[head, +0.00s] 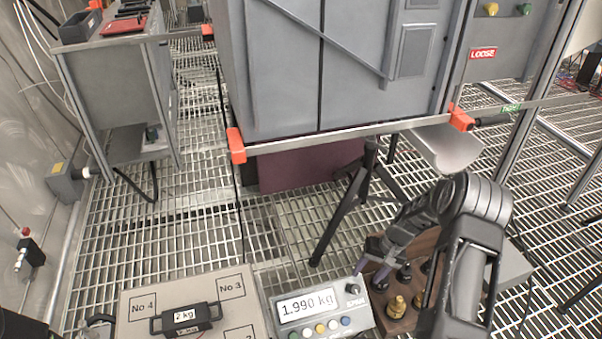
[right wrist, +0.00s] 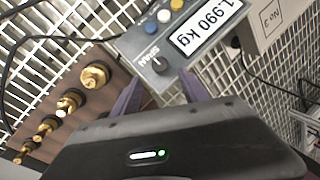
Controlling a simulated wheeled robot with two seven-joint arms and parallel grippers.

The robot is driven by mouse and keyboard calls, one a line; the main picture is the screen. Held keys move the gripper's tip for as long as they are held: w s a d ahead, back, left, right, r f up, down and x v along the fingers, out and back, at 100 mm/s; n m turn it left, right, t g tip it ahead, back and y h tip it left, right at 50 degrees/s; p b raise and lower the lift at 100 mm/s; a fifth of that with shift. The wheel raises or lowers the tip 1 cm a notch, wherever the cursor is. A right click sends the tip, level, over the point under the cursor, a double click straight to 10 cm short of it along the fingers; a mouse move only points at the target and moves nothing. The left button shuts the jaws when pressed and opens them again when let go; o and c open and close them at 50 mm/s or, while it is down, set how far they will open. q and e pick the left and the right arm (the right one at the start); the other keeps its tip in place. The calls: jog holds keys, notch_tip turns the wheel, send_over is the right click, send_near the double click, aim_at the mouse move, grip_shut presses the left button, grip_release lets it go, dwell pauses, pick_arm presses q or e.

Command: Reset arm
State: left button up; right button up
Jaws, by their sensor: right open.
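My right arm comes in from the lower right of the head view, bends over, and its gripper (head: 368,268) points down and left beside the scale display and the wooden weight block. In the right wrist view the two purple fingers of the gripper (right wrist: 160,92) are spread apart with nothing between them. They sit near the lower edge of the scale display (right wrist: 185,35), close to its black knob; I cannot tell whether they touch it. My left gripper is not in view.
The scale display (head: 318,304) reads 1.990 kg. A 2 kg weight (head: 186,318) lies on the scale plate (head: 140,302). The wooden block (head: 393,322) holds several brass weights (head: 397,307). A grey cabinet (head: 280,70) stands behind; a side bench (head: 115,85) is at left.

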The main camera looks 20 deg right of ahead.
jog(key=s+a+f+n, duration=0.1)
jog(key=s+a+f, duration=0.15)
jog(key=a, duration=0.65)
jog(key=s+a+f+n, duration=0.1)
jog(key=a+f, duration=0.2)
jog(key=a, duration=0.6)
jog(key=s+a+r+n, duration=0.2)
jog(key=s+a, duration=1.2)
jog(key=a, duration=0.3)
pick_arm(q)
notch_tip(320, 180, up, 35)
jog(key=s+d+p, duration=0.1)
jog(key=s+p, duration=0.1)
jog(key=p, duration=3.2)
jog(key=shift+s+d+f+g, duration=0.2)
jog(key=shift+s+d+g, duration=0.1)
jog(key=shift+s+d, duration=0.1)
pick_arm(e)
notch_tip(320, 180, up, 34)
jog(key=s+a, duration=0.1)
jog(key=s, duration=0.1)
jog(key=shift+r+n+y, duration=0.15)
jog(key=shift+n+y, duration=0.25)
jog(key=shift+d, duration=0.1)
